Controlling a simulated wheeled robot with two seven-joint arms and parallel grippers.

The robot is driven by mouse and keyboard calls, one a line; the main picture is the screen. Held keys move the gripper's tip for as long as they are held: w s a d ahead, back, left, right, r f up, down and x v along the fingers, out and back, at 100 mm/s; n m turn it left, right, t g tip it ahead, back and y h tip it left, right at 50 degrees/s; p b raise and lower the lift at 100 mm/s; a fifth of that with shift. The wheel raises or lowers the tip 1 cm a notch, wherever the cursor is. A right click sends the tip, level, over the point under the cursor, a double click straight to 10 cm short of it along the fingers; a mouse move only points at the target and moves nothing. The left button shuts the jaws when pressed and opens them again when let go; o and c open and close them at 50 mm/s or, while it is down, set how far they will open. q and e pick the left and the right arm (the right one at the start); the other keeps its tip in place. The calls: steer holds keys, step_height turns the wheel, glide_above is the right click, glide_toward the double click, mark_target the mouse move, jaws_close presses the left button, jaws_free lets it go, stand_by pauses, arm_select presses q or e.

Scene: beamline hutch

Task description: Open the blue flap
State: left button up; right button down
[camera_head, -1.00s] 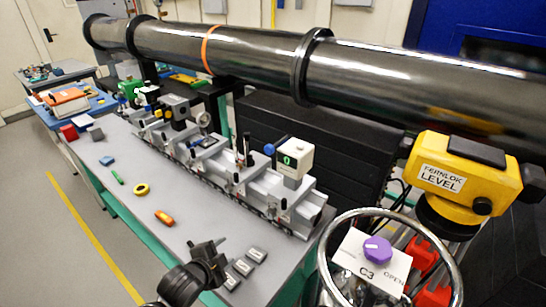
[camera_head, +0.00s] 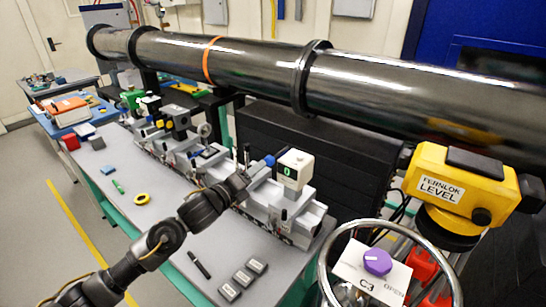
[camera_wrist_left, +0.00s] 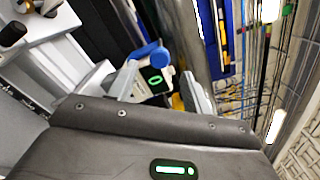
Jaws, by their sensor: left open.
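A small rounded blue part (camera_head: 269,160), likely the blue flap, sits on the grey rail assembly (camera_head: 262,200), just left of a white box with a green 0 display (camera_head: 295,168). In the left wrist view, the blue part (camera_wrist_left: 151,54) is ahead of the gripper, beside the green display (camera_wrist_left: 155,80). My left gripper (camera_head: 244,178) is open over the rail, just left of and slightly below the blue part in the head view. Its fingers show in the wrist view (camera_wrist_left: 160,88). I cannot tell whether it touches the part. My right gripper is not in view.
A long dark pipe (camera_head: 250,63) runs behind the rail. A yellow level (camera_head: 460,185) and a metal ring with a purple knob (camera_head: 377,262) stand at right.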

mark_target(267, 162)
arm_select(q)
steer(key=p+x, duration=0.2)
steer(key=x, duration=0.5)
steer(key=shift+w+d+r, duration=0.15)
steer(key=shift+w+d, duration=0.05)
steer(key=shift+d, duration=0.05)
steer(key=shift+w+d+p, duration=0.35)
steer(key=shift+w+p, duration=0.1)
steer(key=shift+w, duration=0.2)
